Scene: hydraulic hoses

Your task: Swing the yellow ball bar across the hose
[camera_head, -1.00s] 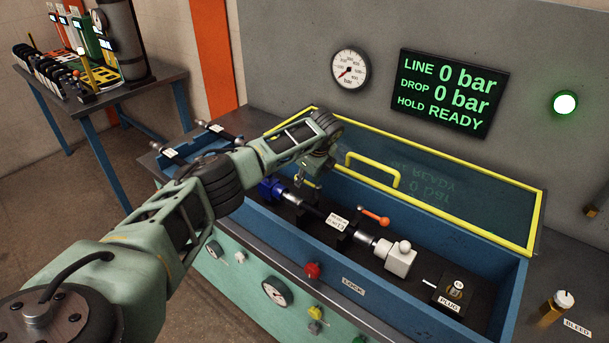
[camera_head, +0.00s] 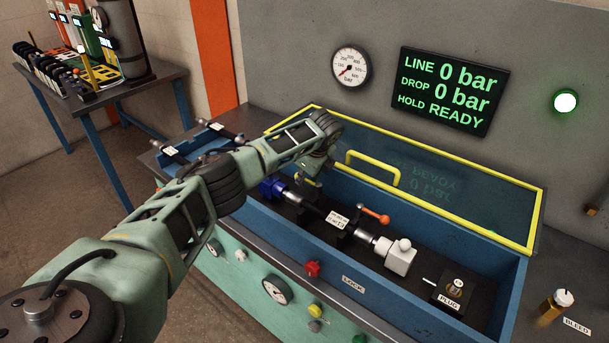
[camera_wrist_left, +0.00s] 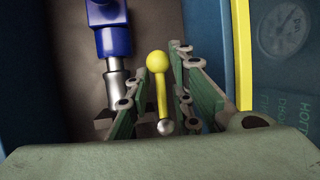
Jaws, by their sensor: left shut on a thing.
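The yellow ball bar (camera_wrist_left: 160,88) shows in the left wrist view between the two fingers of my left gripper (camera_wrist_left: 157,113), its ball at the far end and a metal knob at the near end. My left gripper (camera_head: 311,179) is shut on it, low inside the blue trough. In the head view the bar is mostly hidden by the gripper. The hose (camera_head: 312,214) lies along the trough, dark with silver ends, running from a blue fitting (camera_head: 270,189) to a white block (camera_head: 400,257). In the wrist view the blue fitting and silver end lie left of the bar. My right gripper is out of view.
A clear lid with a yellow frame and handle (camera_head: 374,168) stands open behind the trough (camera_head: 470,250). An orange-tipped lever (camera_head: 376,215) rises beside the hose. A plug block (camera_head: 456,292) sits at the right end. The display (camera_head: 453,90) reads 0 bar and READY.

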